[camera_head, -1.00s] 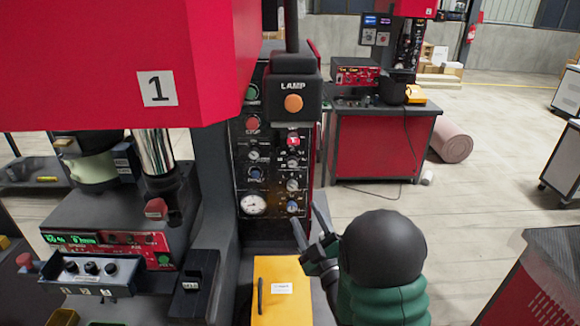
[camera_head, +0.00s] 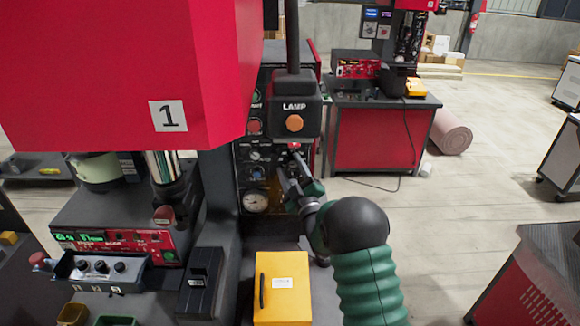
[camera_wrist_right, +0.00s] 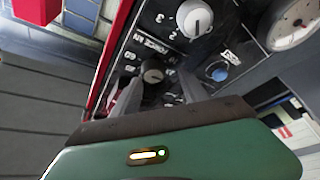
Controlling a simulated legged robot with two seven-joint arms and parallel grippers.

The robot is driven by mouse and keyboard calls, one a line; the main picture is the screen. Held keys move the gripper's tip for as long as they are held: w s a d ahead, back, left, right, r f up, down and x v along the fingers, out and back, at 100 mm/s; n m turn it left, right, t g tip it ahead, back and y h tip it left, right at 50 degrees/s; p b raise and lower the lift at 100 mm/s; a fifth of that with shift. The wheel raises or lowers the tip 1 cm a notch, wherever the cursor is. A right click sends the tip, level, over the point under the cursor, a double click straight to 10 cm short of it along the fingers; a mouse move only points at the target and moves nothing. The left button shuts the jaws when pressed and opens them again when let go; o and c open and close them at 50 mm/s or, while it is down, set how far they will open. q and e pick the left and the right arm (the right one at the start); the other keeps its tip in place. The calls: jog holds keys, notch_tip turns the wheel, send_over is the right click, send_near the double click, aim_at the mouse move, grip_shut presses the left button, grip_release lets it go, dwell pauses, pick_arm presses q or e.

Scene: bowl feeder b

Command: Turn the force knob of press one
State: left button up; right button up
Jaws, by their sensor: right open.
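Press one, a red and black machine with a "1" label (camera_head: 168,116), stands at the left in the head view. Its control panel (camera_head: 240,178) is partly hidden by my right gripper (camera_head: 290,172). In the right wrist view, a small dark round knob (camera_wrist_right: 153,73) sits on the panel below lettering that reads like "FORCE kN". My right gripper (camera_wrist_right: 158,88) is open in front of the panel, with its two fingers to either side of this knob. I cannot tell whether they touch it. My left gripper is not in view.
A pale numbered knob (camera_wrist_right: 195,18), a blue knob (camera_wrist_right: 218,71) and a dial gauge (camera_wrist_right: 293,24) are close by on the panel. An orange lamp button box (camera_head: 294,105) overhangs it. A yellow box (camera_head: 283,290) stands below.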

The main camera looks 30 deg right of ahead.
jog(key=shift+d+f, duration=0.15)
jog(key=shift+d, duration=0.4)
jog(key=shift+d+f, duration=0.15)
jog(key=shift+d, duration=0.4)
jog(key=shift+s+d, duration=0.15)
jog(key=shift+d, duration=0.05)
jog(key=shift+c, duration=2.5)
jog(key=shift+w+a+r, duration=0.1)
jog(key=shift+w+a, duration=0.1)
jog(key=shift+a, duration=0.5)
grip_shut()
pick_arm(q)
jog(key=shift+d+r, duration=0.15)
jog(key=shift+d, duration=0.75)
pick_arm(e)
jog(key=shift+d, duration=0.15)
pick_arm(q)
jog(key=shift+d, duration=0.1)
